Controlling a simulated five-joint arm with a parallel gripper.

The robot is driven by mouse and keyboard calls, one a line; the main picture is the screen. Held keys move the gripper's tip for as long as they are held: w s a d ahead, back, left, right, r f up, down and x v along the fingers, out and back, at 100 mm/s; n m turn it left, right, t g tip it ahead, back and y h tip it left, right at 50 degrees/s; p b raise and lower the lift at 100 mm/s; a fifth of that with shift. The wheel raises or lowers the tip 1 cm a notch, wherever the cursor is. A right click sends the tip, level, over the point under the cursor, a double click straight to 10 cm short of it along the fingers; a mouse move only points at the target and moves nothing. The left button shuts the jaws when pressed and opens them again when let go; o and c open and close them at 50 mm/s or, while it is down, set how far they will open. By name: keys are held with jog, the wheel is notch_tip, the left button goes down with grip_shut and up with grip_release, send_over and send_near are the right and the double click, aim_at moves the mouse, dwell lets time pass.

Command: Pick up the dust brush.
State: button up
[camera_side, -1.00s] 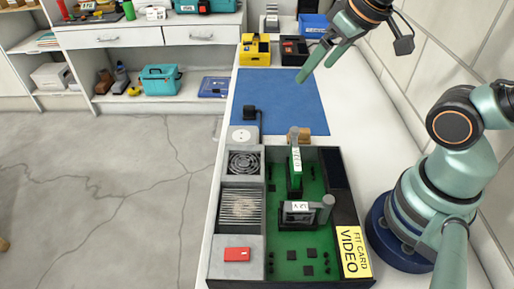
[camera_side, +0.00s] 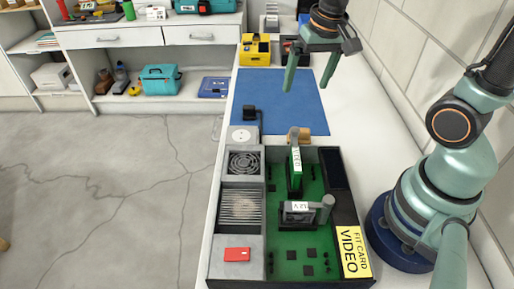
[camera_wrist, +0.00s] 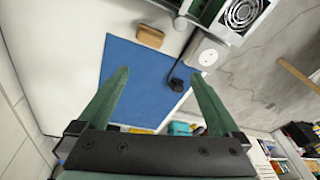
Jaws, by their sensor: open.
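A small tan wooden block-like thing (camera_side: 304,137), which looks like the dust brush, lies on the white bench just behind the open computer case. The video card's grey top partly hides it in the side view. It shows whole near the top of the wrist view (camera_wrist: 150,36); its bristles cannot be made out. My gripper (camera_side: 307,89) is open and empty, fingers pointing down above the blue mat (camera_side: 266,97), farther back than the brush. In the wrist view the gripper (camera_wrist: 159,74) spreads over the mat, with the brush beyond the fingertips.
The open computer case (camera_side: 343,205) holds upright cards and a fan, close in front of the brush. A black plug with a cable (camera_side: 249,113) sits at the mat's left edge. Yellow (camera_side: 255,50) and black boxes stand behind. The bench right of the mat is clear.

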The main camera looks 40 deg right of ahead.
aim_at(299, 138)
jog(key=f+m, duration=0.1)
jog(key=f, duration=0.1)
jog(key=w+d+f+m+g, duration=0.1)
jog(key=f, duration=0.1)
jog(key=d+f+m+g, duration=0.1)
jog(key=f, duration=0.1)
jog(key=shift+w+f+m, duration=0.25)
jog(key=shift+w+m, duration=0.05)
notch_tip(299, 138, down, 12)
jog(key=shift+s+a+f, duration=0.1)
jog(key=shift+s+a, duration=0.05)
jog(key=c, duration=1.3)
jog(key=shift+c, duration=0.2)
notch_tip(299, 138, up, 20)
